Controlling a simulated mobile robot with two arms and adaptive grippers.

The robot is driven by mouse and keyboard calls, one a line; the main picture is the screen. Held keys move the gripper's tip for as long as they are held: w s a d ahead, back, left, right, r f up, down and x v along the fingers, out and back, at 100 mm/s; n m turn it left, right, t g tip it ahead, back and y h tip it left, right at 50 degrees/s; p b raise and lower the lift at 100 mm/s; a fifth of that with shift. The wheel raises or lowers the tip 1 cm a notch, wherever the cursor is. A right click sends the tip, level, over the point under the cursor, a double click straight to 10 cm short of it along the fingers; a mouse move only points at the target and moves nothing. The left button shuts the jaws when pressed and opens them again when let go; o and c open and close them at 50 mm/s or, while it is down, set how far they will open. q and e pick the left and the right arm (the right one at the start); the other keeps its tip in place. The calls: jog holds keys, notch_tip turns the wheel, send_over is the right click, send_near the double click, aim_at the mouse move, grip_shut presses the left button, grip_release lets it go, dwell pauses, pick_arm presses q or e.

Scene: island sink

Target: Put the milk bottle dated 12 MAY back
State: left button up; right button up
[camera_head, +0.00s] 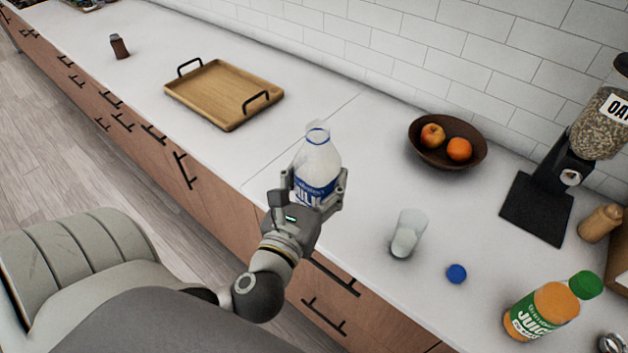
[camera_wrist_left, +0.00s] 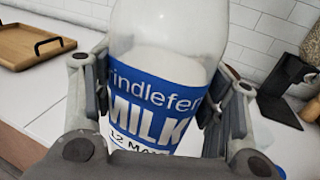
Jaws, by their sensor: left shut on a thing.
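The milk bottle (camera_head: 318,165) has a blue label and an open top with no cap on it. My left gripper (camera_head: 313,193) is shut around its body and holds it roughly upright at the counter's front edge. In the left wrist view the bottle (camera_wrist_left: 165,75) stands between the fingers, and its label reads MILK with a partly cut-off date like 12 MAY. The bottle is partly full of white milk. A blue cap (camera_head: 456,273) lies on the counter to the right. A glass (camera_head: 408,233) with white liquid stands between the bottle and the cap. My right gripper is not in view.
A wooden tray (camera_head: 224,92) with black handles lies behind to the left. A brown bowl (camera_head: 447,142) with fruit stands by the tiled wall. A juice bottle (camera_head: 545,308) and an oat dispenser (camera_head: 570,160) stand at right. The counter between tray and bowl is clear.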

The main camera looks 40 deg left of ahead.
pick_arm(q)
jog(key=w+a, duration=0.2)
jog(key=shift+w+a+r+n+y, duration=0.2)
jog(key=shift+a+n+y, duration=0.1)
jog(key=shift+a+y, duration=0.1)
jog(key=w+a+f, duration=0.2)
jog(key=w+f, duration=0.1)
jog(key=f, duration=0.1)
jog(key=w+a+f, duration=0.1)
jog(key=w+f, duration=0.3)
jog(key=w+a+f, duration=0.2)
jog(key=w+f, duration=0.1)
jog(key=f, duration=0.1)
jog(key=shift+w+a+f, duration=0.1)
jog(key=shift+w+a, duration=0.1)
jog(key=shift+a, duration=0.15)
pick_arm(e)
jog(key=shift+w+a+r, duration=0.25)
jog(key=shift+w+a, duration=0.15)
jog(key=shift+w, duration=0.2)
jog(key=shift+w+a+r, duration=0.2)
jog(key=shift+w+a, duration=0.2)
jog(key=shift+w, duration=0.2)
pick_arm(q)
jog(key=shift+f, duration=0.15)
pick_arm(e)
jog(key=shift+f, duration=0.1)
